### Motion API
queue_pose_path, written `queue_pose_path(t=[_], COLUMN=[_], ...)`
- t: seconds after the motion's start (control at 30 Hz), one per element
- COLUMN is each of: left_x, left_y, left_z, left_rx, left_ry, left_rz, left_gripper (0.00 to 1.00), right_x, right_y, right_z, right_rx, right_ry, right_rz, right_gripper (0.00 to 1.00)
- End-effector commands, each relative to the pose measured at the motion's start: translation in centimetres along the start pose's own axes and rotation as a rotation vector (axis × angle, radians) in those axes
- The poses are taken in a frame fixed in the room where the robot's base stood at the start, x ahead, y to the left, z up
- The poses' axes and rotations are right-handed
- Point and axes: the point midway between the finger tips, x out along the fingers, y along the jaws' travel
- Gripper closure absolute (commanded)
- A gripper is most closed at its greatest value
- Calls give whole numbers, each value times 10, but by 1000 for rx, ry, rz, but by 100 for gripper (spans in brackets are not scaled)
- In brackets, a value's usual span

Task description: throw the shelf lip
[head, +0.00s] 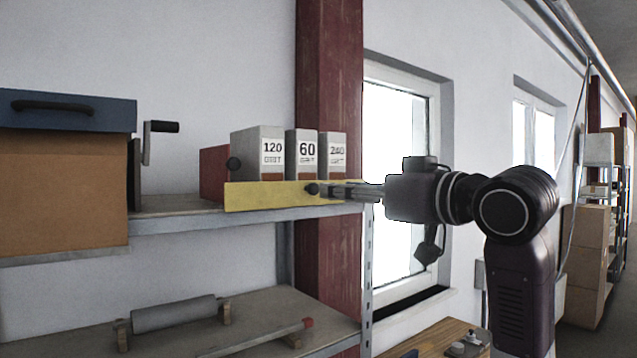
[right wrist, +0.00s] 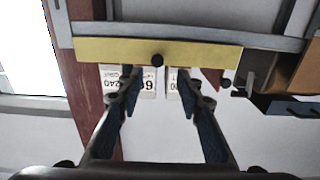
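The shelf lip is a yellow bar (head: 262,196) along the front edge of the upper shelf, standing in front of the lower part of the grit boxes. A round black knob (head: 312,189) sits on its face; in the right wrist view the knob (right wrist: 157,60) lies in line with the gap between my fingers. My right gripper (head: 328,190) reaches in from the right at the lip's height. In the right wrist view its two fingers (right wrist: 155,82) are apart with nothing between the tips; whether they touch the lip I cannot tell. My left gripper is not in view.
Grit boxes marked 120 (head: 258,148), 60 (head: 301,148) and 240 (head: 334,150) stand behind the lip. A red box (head: 213,172), a crank handle (head: 160,127) and a brown cabinet (head: 62,190) are left. A roller (head: 174,314) lies on the lower shelf. A red column (head: 328,70) stands behind.

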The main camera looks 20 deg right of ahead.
Motion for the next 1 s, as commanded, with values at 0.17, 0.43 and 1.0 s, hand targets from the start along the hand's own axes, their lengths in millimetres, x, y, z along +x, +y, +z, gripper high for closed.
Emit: queue_pose_path(t=[0.17,0.43,1.0], left_x=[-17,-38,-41], left_y=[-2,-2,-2], left_z=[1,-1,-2], left_rx=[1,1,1], left_ry=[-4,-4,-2], left_rz=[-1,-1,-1], left_gripper=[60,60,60], right_x=[24,64,76], right_y=[0,0,1], right_z=[-3,-3,0], right_rx=[3,3,1], right_ry=[-3,-2,0], right_rz=[-2,0,1], right_gripper=[67,67,82])
